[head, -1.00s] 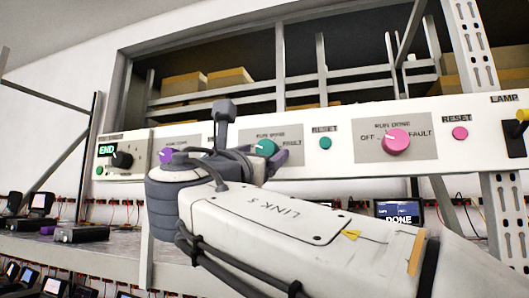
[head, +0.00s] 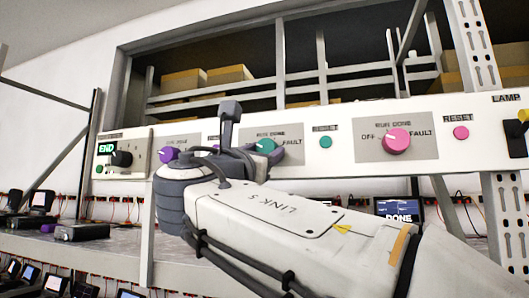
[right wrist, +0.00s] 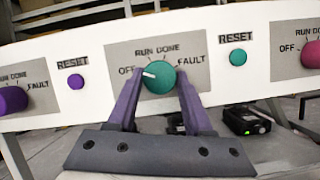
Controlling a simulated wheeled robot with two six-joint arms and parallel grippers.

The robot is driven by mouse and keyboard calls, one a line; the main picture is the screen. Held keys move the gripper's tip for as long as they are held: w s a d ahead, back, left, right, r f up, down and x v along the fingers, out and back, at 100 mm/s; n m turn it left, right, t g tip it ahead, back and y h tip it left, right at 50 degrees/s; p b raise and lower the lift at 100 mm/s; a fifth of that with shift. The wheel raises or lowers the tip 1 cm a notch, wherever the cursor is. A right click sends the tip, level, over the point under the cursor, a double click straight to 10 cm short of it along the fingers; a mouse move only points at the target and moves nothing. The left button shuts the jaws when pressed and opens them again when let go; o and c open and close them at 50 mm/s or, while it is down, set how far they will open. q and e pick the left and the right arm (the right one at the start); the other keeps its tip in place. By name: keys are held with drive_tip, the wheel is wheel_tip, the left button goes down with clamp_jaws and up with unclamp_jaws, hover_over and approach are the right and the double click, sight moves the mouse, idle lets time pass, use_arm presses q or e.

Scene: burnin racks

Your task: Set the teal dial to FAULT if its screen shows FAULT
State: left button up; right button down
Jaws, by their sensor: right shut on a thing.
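The teal dial (head: 265,146) is on the white panel, partly hidden by my right arm in the head view. In the right wrist view the teal dial (right wrist: 161,77) shows its white pointer aimed left, at OFF. RUN, DONE and FAULT are printed around it. My right gripper (right wrist: 160,84) has its two purple fingers closed on the dial's sides; in the head view the gripper (head: 266,155) is mostly hidden by its own wrist. No screen for the teal dial can be read; my arm covers the area below it. My left gripper is not in view.
A pink dial (head: 397,141) is to the right, above a screen (head: 398,210) reading DONE. A purple dial (head: 169,154) is to the left. A teal reset button (head: 326,142) and a pink one (head: 461,133) are nearby. An END display (head: 106,148) is at far left.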

drive_tip(key=m+g+h, duration=0.1)
drive_tip(key=m, duration=0.2)
drive_tip(key=shift+a+m+h, duration=0.15)
drive_tip(key=shift+m+h, duration=0.25)
drive_tip(key=m+g+h, duration=0.1)
drive_tip(key=m, duration=0.2)
drive_tip(key=shift+r+m+p, duration=0.15)
drive_tip(key=shift+m+p, duration=0.15)
drive_tip(key=shift+m, duration=0.1)
drive_tip(key=m+g+p, duration=0.1)
drive_tip(key=m, duration=0.1)
drive_tip(key=m+g+h+p, duration=0.1)
drive_tip(key=m, duration=0.1)
drive_tip(key=m+g+p, duration=0.1)
drive_tip(key=m, duration=0.1)
drive_tip(key=shift+a+r+m+h, duration=0.15)
drive_tip(key=shift+r+m+h, duration=0.1)
drive_tip(key=shift+m+h, duration=0.05)
drive_tip(key=shift+f+m+g+p, duration=0.1)
drive_tip(key=shift+m+g+p, duration=0.9)
drive_tip(key=shift+m, duration=0.9)
drive_tip(key=shift+c, duration=1.5)
unclamp_jaws()
